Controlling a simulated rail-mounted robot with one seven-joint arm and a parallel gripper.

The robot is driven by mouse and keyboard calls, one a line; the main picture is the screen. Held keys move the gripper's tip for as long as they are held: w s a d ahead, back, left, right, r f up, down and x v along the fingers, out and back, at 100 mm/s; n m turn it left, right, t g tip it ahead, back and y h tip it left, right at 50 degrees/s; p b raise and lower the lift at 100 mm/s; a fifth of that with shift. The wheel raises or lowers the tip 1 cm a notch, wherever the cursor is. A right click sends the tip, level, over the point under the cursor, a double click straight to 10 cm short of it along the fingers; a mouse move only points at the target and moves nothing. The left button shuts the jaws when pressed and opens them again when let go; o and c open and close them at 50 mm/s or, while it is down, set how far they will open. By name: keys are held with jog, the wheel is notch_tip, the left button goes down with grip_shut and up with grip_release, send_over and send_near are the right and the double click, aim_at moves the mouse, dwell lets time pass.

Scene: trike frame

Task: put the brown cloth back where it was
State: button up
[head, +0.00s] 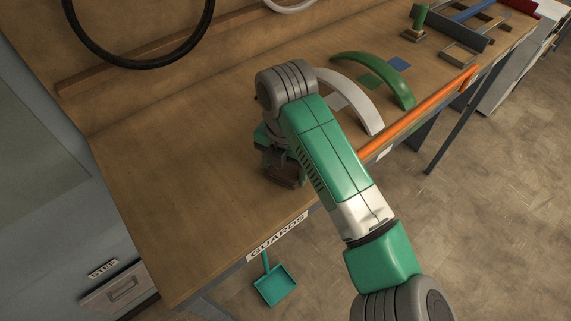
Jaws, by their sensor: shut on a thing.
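My gripper (283,168) is at the near side of the wooden workbench, left of my green arm. It is shut on the brown cloth (283,179), a small dark brown patch below the fingers. The cloth is partly hidden by the gripper. I cannot tell whether it touches the bench top or hangs just above it.
The workbench (165,205) is bare to the left of my gripper. A white curved guard (358,103) and a green curved guard (385,73) lie behind my arm. An orange bar (425,108) runs along the front edge. A teal dustpan (275,285) is below the "GUARDS" label (277,237).

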jog(key=o, duration=1)
jog(key=shift+f, duration=0.15)
